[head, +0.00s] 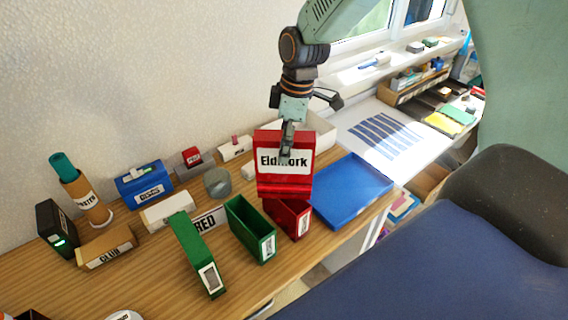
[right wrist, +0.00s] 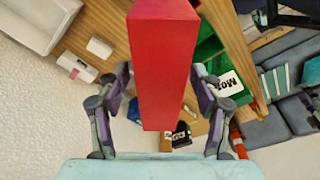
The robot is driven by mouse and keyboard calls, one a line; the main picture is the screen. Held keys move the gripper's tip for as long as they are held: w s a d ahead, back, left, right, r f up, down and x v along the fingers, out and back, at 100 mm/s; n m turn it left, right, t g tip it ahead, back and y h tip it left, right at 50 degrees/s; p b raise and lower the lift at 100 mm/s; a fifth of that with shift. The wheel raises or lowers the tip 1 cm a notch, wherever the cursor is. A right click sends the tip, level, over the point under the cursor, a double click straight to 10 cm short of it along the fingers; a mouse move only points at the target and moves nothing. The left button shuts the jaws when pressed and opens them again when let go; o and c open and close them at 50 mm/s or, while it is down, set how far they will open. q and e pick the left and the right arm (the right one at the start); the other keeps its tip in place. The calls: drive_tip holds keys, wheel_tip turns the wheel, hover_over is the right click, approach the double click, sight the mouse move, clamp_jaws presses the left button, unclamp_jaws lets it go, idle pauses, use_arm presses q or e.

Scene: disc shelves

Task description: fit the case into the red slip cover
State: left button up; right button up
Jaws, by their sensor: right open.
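The red case (head: 285,178) has a white "Eldmork" label and shows upright in the head view. The red slip cover (head: 289,220) stands on the table directly below it in the picture. The case hides part of the cover's mouth, so I cannot tell whether its lower end is inside. My right gripper (head: 287,142) is at the top of the case. In the right wrist view the open fingers (right wrist: 162,90) stand on both sides of the red case (right wrist: 162,60), with gaps showing beside it. My left gripper is not in view.
A green slip cover (head: 250,232) and a green case (head: 196,255) stand left of the red cover. A "RED" sign (head: 209,220) is behind them. A blue tray (head: 350,190) lies to the right. Several boxes and a cylinder (head: 85,198) fill the back left.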

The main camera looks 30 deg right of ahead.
drive_tip(key=shift+w+f, duration=0.15)
drive_tip(key=shift+f, duration=0.25)
drive_tip(key=shift+s+r, duration=0.15)
drive_tip(key=shift+s, duration=0.1)
drive_tip(key=shift+c, duration=0.2)
drive_tip(key=shift+s+r, duration=0.1)
drive_tip(key=shift+s, duration=0.05)
drive_tip(key=c, duration=0.3)
drive_tip(key=shift+w+f, duration=0.2)
drive_tip(key=shift+w, duration=0.15)
drive_tip(key=c, duration=0.4)
drive_tip(key=shift+s+r, duration=0.15)
drive_tip(key=shift+s, duration=0.1)
drive_tip(key=c, duration=0.6)
drive_tip(key=shift+w, duration=0.1)
clamp_jaws()
